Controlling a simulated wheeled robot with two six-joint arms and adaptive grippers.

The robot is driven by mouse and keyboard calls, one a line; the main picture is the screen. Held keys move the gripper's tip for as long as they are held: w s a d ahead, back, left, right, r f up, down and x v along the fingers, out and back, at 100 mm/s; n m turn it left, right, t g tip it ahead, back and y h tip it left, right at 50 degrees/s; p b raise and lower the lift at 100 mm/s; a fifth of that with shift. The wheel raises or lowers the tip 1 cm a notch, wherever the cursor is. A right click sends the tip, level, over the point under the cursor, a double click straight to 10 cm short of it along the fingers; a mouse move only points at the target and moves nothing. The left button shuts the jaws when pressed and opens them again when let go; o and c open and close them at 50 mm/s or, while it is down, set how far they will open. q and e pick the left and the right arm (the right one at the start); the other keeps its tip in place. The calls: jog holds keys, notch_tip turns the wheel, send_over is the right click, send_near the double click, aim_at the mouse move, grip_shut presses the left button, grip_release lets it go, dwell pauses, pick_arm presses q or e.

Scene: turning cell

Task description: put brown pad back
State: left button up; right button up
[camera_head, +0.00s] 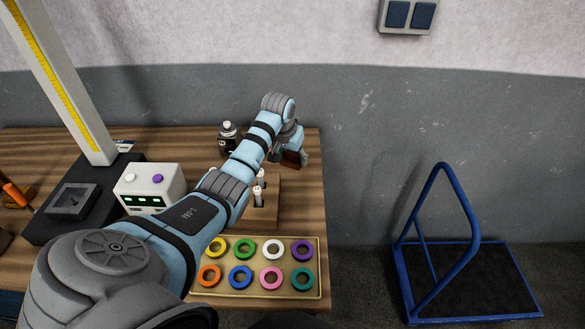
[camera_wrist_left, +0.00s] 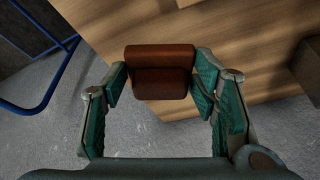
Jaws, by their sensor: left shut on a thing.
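A brown pad (camera_wrist_left: 160,73) is between the two fingers of my left gripper (camera_wrist_left: 160,82) in the wrist view. The gripper is shut on it, and the pad is held over the table's edge, with wood behind its upper part and grey floor below. In the head view the pad (camera_head: 291,158) shows as a dark reddish-brown block at my left gripper (camera_head: 293,153), near the right edge of the table. My right gripper is not in view.
On the wooden table (camera_head: 312,190) are a tray of coloured rings (camera_head: 255,281), a white box with green lights (camera_head: 150,187), a dark bottle (camera_head: 229,138) and small white-topped pegs (camera_head: 259,197). A height gauge (camera_head: 62,85) stands at left. A blue-railed cart (camera_head: 470,285) stands at right.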

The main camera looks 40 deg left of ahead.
aim_at(291, 164)
pick_arm(q)
jog(key=x, duration=0.4)
jog(key=shift+s+d+f+b, duration=0.25)
jog(key=shift+d+f+b, duration=0.1)
jog(key=shift+f, duration=0.2)
jog(key=shift+s+a+r, duration=0.1)
jog(key=shift+s+r, duration=0.05)
jog(key=shift+s, duration=0.15)
jog(key=o, duration=1.6)
jog(key=shift+w+f, duration=0.15)
jog(key=shift+f, duration=0.05)
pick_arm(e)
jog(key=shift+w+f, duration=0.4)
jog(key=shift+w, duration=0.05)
pick_arm(q)
jog(key=p+v, duration=0.2)
jog(key=v, duration=1)
jog(key=shift+r, duration=0.2)
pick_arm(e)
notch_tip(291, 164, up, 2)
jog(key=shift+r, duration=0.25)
